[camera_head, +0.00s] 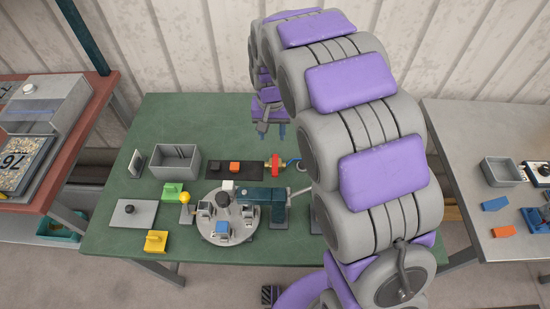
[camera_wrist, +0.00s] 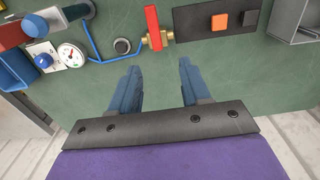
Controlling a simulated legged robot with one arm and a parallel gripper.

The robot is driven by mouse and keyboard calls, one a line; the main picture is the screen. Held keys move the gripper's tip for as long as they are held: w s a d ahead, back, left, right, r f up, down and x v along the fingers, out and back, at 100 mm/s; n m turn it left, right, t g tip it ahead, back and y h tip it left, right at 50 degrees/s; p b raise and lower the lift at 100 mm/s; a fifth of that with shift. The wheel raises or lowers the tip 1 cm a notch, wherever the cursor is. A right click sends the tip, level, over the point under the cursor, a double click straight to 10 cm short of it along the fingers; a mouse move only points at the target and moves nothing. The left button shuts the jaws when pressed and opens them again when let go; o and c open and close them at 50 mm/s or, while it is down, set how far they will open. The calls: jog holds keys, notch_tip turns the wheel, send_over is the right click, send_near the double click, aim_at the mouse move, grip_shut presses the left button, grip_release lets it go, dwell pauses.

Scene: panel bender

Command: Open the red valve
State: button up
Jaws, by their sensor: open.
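The red valve (camera_head: 275,165) is near the middle of the green table in the head view. In the wrist view the red valve (camera_wrist: 153,28) shows a long red handle on a brass body, at the top centre. My gripper (camera_head: 272,132) hangs over the back part of the table, behind the valve. In the wrist view my gripper (camera_wrist: 160,72) has its two blue fingers apart with nothing between them, and the valve lies beyond the fingertips. My arm's links hide part of the table's right side in the head view.
Beside the valve lies a black panel (camera_wrist: 205,27) with an orange button (camera_wrist: 220,21). A blue tube (camera_wrist: 103,58) and a pressure gauge (camera_wrist: 71,55) are on the other side. A turntable (camera_head: 240,231) stands in front. A grey bin (camera_head: 175,160) is left. The table's back strip is clear.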

aim_at(275, 161)
jog(key=f, duration=0.3)
jog(key=d+f+b, duration=0.1)
jog(key=f, duration=0.2)
jog(key=d+f+b, duration=0.1)
jog(key=f, duration=0.3)
jog(key=shift+s, duration=0.1)
jog(key=shift+a+f, duration=0.35)
jog(key=shift+f, duration=0.25)
jog(key=shift+a+f, duration=0.3)
jog(key=shift+f, duration=0.25)
jog(key=shift+a+f, duration=0.2)
jog(key=shift+a, duration=0.2)
jog(key=shift+d, duration=0.4)
jog(key=shift+d+r, duration=0.1)
jog(key=shift+d, duration=0.35)
jog(key=c, duration=0.3)
jog(key=shift+a, duration=0.5)
grip_shut()
jog(key=shift+d, duration=0.2)
